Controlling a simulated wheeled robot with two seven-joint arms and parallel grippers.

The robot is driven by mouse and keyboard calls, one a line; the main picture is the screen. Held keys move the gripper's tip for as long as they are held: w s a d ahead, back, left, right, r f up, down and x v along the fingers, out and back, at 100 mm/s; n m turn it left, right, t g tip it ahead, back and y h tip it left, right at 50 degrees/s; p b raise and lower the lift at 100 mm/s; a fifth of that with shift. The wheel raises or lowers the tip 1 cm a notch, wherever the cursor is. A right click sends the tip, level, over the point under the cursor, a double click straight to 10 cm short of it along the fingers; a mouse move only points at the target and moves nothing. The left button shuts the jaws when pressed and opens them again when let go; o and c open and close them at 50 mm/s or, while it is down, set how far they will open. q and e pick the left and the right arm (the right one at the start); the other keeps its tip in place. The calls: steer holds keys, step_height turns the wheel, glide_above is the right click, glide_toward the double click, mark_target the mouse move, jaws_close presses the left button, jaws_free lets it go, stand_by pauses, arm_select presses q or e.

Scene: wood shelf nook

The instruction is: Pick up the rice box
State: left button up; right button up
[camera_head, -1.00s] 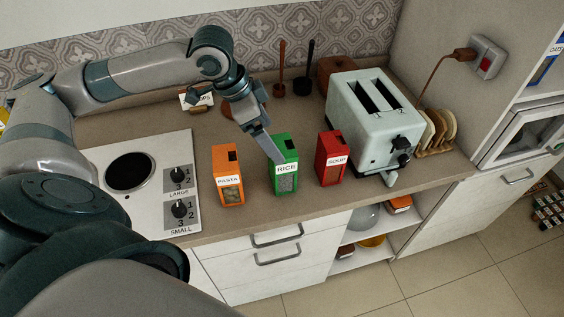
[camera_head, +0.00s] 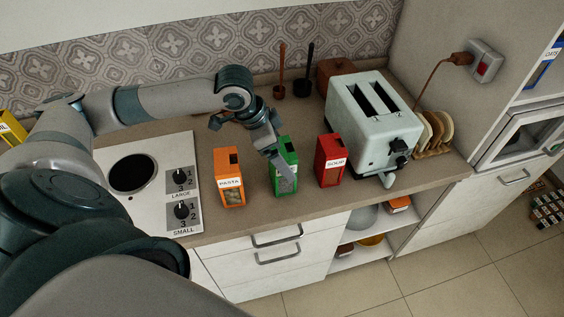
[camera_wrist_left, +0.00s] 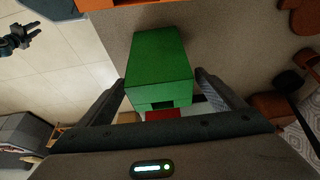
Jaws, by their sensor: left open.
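The rice box (camera_head: 290,147) is a green carton standing upright on the counter, between the orange pasta box and the red soup box. My left gripper (camera_head: 284,176) is at the rice box, with a finger across its label side in the head view. In the left wrist view the green box (camera_wrist_left: 160,62) lies between the two spread fingers of my left gripper (camera_wrist_left: 161,82). The fingers are open, one on each side; whether either touches the box I cannot tell. A dark gripper, apparently my right one (camera_wrist_left: 25,38), shows small at the upper left of the wrist view.
The pasta box (camera_head: 229,182) stands close on the left and the soup box (camera_head: 330,163) on the right. A white toaster (camera_head: 372,125) is further right, a stovetop (camera_head: 150,205) on the left. The counter's front edge is just before the boxes.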

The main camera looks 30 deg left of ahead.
arm_select(q)
steer(key=p+x, duration=0.1)
steer(key=x, duration=0.3)
steer(key=shift+d, duration=0.1)
stand_by(0.3)
steer(key=c, duration=1.5)
steer(key=shift+o, duration=0.2)
steer(key=shift+w+r, duration=0.1)
